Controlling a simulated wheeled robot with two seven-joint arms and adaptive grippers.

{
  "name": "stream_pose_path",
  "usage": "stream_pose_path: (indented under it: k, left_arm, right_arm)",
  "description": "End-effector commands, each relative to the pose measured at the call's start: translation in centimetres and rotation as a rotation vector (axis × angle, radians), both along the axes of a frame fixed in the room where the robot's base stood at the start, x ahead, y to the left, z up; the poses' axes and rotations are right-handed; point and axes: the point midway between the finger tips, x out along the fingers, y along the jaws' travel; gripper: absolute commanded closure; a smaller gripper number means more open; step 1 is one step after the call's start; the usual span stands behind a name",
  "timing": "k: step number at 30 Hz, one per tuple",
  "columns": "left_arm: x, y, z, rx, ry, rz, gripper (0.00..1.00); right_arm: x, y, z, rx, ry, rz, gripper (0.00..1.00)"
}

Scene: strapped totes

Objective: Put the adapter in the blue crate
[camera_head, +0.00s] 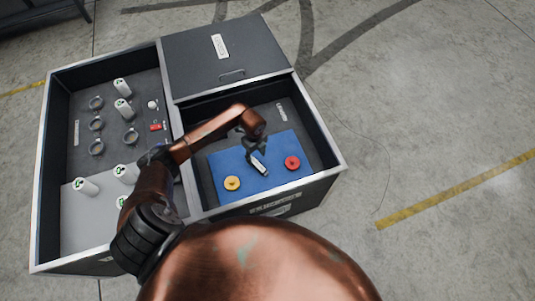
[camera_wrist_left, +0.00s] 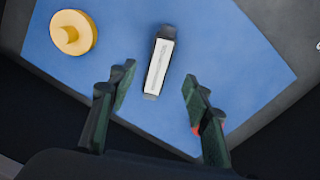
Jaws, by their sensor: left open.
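A small dark block with a white label, which looks like the adapter (camera_head: 261,169), lies on a blue mat (camera_head: 221,160) in the right compartment of a grey tote. In the left wrist view the adapter (camera_wrist_left: 158,64) lies ahead of the fingertips, apart from both. My right gripper is not in view. No blue crate shows; the only blue thing is the mat.
A yellow disc (camera_head: 232,183) and a red disc (camera_head: 292,163) flank the adapter. The left compartment holds white cylinders (camera_head: 122,86), dark rings (camera_head: 96,102) and a red part (camera_head: 156,127). A closed lid (camera_head: 195,66) lies behind. Compartment walls (camera_head: 325,145) surround the mat.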

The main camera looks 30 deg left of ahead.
Motion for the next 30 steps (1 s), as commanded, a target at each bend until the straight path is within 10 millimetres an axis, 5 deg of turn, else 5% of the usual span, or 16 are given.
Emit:
stream_pose_path:
  k: [5,14,21,30]
  left_arm:
    - [-0.4,0.0,-1.5,-0.001,0.000,0.001,0.55]
    - [-0.3,-0.5,-4.4,-0.001,0.006,0.000,0.55]
    - [-0.5,-0.8,-7.9,0.000,0.006,0.002,0.55]
    - [-0.4,-0.8,-8.0,0.001,0.003,0.000,0.58]
  right_arm:
    - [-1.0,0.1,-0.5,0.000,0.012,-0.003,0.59]
    - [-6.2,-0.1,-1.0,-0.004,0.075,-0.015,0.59]
    - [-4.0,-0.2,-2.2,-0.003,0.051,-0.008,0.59]
    - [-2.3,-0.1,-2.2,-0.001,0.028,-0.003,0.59]
